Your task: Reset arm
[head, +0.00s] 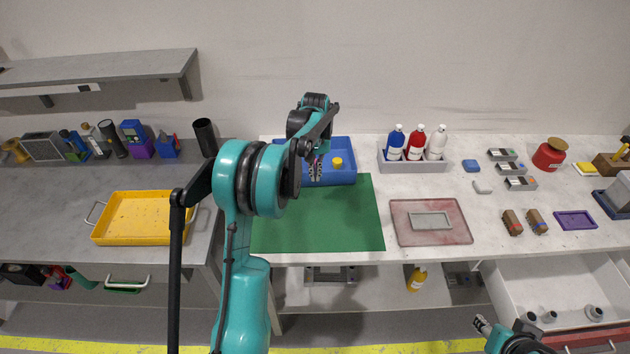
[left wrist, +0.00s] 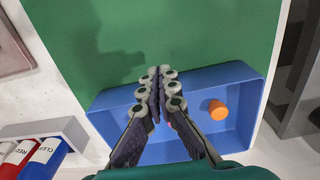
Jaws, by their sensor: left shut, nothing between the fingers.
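My left gripper (head: 316,172) is over the blue tray (head: 345,179) at the back of the white table, with its arm reaching in from the front. In the left wrist view its two fingers (left wrist: 160,72) are together at the tips with nothing between them. The blue tray (left wrist: 245,75) lies below them and holds a small yellow-orange round piece (head: 337,162), which also shows in the left wrist view (left wrist: 217,109), beside and apart from the fingers. My right gripper (head: 482,325) is low at the front right, away from the table top; its finger opening is too small to judge.
A green mat (head: 330,220) lies bare in front of the blue tray. A grey bottle rack (head: 428,165) and a reddish plate (head: 455,233) are to its right. A yellow tray (head: 140,218) is on the left bench. An open drawer (head: 545,290) is near my right arm.

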